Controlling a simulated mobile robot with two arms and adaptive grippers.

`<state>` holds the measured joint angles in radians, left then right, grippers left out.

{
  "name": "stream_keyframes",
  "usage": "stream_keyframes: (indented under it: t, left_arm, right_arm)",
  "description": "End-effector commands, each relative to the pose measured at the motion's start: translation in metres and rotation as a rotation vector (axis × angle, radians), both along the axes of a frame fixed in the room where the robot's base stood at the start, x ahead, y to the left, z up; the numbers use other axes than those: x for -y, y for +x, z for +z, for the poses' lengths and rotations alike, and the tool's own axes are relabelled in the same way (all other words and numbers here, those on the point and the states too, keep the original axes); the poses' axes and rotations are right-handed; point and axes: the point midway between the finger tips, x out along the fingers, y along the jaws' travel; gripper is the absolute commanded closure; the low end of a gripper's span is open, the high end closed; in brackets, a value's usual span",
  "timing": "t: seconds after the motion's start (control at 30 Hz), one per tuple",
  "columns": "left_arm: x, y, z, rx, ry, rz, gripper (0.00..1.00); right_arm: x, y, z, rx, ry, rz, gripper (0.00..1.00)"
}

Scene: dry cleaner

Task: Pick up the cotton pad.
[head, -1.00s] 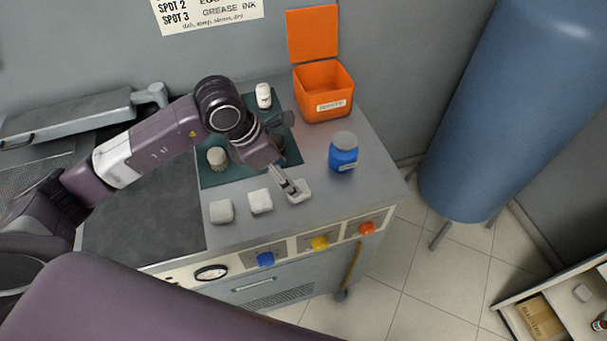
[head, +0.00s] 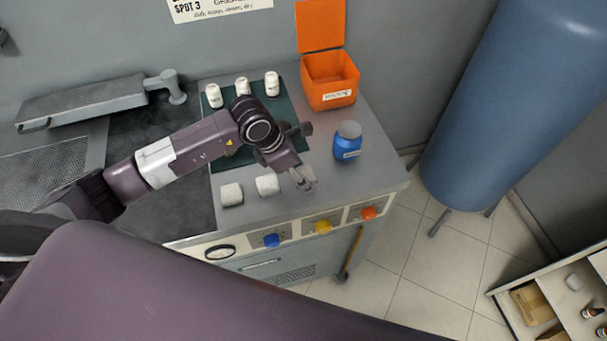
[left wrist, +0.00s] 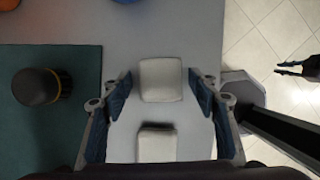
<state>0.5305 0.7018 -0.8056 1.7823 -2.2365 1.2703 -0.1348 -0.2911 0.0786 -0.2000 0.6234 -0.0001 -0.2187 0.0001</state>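Three white square cotton pads lie in a row on the grey worktop: a left one (head: 231,194), a middle one (head: 267,185), and a right one mostly hidden by my left gripper (head: 304,179) in the head view. In the left wrist view, the right pad (left wrist: 161,80) lies between the two spread fingers of my left gripper (left wrist: 160,90), with a gap on each side. The middle pad (left wrist: 156,144) shows below it, partly cut off. The left gripper is open and empty. A dark claw shape (left wrist: 300,67), apparently my right gripper, shows at the right edge; its opening is unclear.
A green mat (left wrist: 75,130) holds white bottles (head: 272,83) and a dark round-topped item (left wrist: 37,87). A blue jar (head: 347,142) and an open orange bin (head: 329,80) stand beyond the pads. The worktop's front edge, with coloured knobs (head: 323,226), is close.

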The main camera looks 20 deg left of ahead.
Motion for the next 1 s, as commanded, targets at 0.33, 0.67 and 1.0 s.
stream_keyframes:
  t: [0.33, 0.67, 1.0]
  left_arm:
    - [0.0, 0.0, 0.001, 0.001, 0.0, 0.0, 0.72]
    - [0.0, 0.002, 0.009, 0.005, -0.001, 0.001, 0.72]
    - [0.0, 0.003, 0.077, 0.011, -0.001, -0.001, 0.72]
  right_arm:
    - [0.0, -0.019, -0.001, -0.026, -0.002, 0.0, 0.84]
    - [0.0, -0.009, -0.004, -0.012, -0.001, 0.0, 0.84]
    - [0.0, -0.008, -0.028, -0.01, 0.0, 0.0, 0.84]
